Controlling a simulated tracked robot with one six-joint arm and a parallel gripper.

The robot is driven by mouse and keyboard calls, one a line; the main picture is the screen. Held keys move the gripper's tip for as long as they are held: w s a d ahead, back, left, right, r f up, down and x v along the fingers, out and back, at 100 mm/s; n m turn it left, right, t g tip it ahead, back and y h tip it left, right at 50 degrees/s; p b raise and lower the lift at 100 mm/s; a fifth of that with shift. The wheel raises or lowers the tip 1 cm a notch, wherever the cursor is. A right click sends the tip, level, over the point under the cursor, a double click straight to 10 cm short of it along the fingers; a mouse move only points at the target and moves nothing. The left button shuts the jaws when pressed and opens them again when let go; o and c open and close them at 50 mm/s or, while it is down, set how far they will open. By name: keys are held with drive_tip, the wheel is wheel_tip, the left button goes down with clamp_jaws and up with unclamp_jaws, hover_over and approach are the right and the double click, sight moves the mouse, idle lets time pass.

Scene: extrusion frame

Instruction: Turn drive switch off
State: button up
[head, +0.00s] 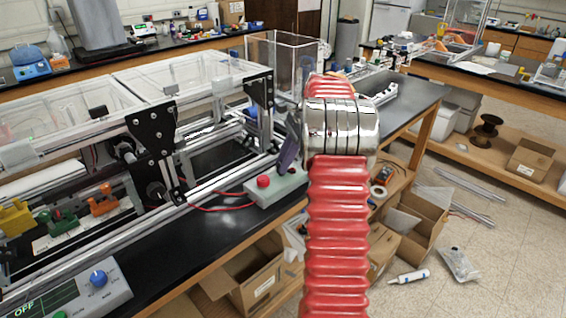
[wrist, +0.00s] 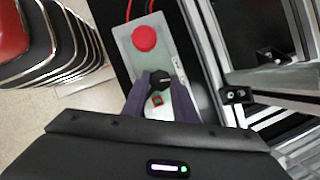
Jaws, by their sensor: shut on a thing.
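The drive switch is a black knob (wrist: 161,76) on a grey control box (wrist: 184,103) in the wrist view, below a round red button (wrist: 144,38). My gripper (wrist: 160,86) is over the box with its two dark purple fingers shut on the knob, one on each side. A small red and green spot (wrist: 157,99) shows between the fingers. In the head view the control box (head: 287,190) sits on the black bench, with the red button (head: 263,182) at its left. My gripper (head: 289,152) reaches down to it there; the knob is hidden.
The extrusion frame (head: 155,140) with clear covers stands left of the box. Red cables (head: 215,207) run from the box toward it. A panel (head: 75,290) with a blue knob (head: 98,278) and a display reading "OFF" is at lower left. Cardboard boxes (head: 255,275) lie below the bench.

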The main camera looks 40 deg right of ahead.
drive_tip(key=n+g, duration=0.1)
drive_tip(key=n, duration=0.3)
drive_tip(key=n+g, duration=0.1)
drive_tip(key=n, duration=0.1)
drive_tip(key=shift+w+n+g, duration=0.3)
drive_tip(key=shift+w, duration=0.05)
drive_tip(key=n+g, duration=0.1)
drive_tip(key=n, duration=0.1)
drive_tip(key=n+g, duration=0.1)
drive_tip(key=n, duration=0.2)
drive_tip(key=shift+w+a, duration=0.1)
drive_tip(key=shift+w, duration=0.05)
drive_tip(key=shift+n, duration=0.3)
drive_tip(key=o, duration=1)
drive_tip(key=shift+o, duration=0.2)
drive_tip(key=shift+r, duration=0.1)
